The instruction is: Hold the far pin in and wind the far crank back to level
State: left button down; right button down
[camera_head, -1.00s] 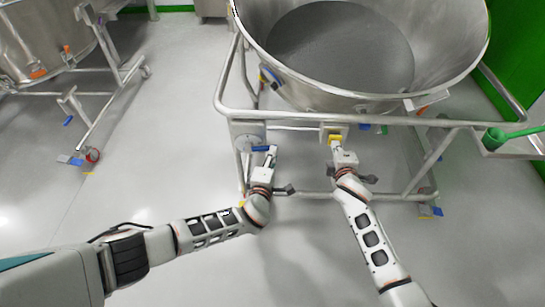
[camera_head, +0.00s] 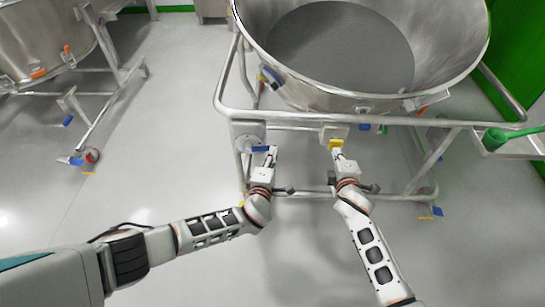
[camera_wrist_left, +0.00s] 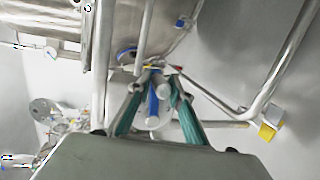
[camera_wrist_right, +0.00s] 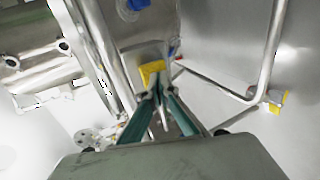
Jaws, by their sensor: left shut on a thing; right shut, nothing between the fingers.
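The crank's blue handle (camera_head: 262,149) shows below a round grey hub (camera_head: 247,132) on the left of the bowl's frame. My left gripper (camera_head: 271,155) is shut on this handle; the blue grip (camera_wrist_left: 153,105) shows between its fingers in the left wrist view. The yellow pin (camera_head: 336,144) sits on a small plate on the frame's rail, right of the crank. My right gripper (camera_head: 338,154) is shut and empty just in front of the pin. In the right wrist view the yellow pin (camera_wrist_right: 152,70) is just beyond the fingertips; whether they touch is unclear.
A large steel bowl (camera_head: 440,50) of grey material stands in the tubular frame (camera_head: 480,124) above both grippers. A green scoop (camera_head: 495,138) lies on a side tray at the right. Another steel vessel (camera_head: 40,40) stands at the left. The floor between is clear.

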pick_arm(q)
jog(key=shift+w+r, duration=0.15)
pick_arm(e)
jog(key=s, duration=0.4)
jog(key=shift+s, duration=0.35)
pick_arm(q)
jog(key=c, duration=1.8)
grip_release()
jog(key=shift+o, duration=0.2)
pick_arm(e)
jog(key=shift+f, duration=0.1)
pick_arm(q)
jog(key=shift+s+f, duration=0.2)
jog(key=shift+s, duration=0.05)
jog(key=s, duration=0.9)
jog(key=shift+s, duration=0.4)
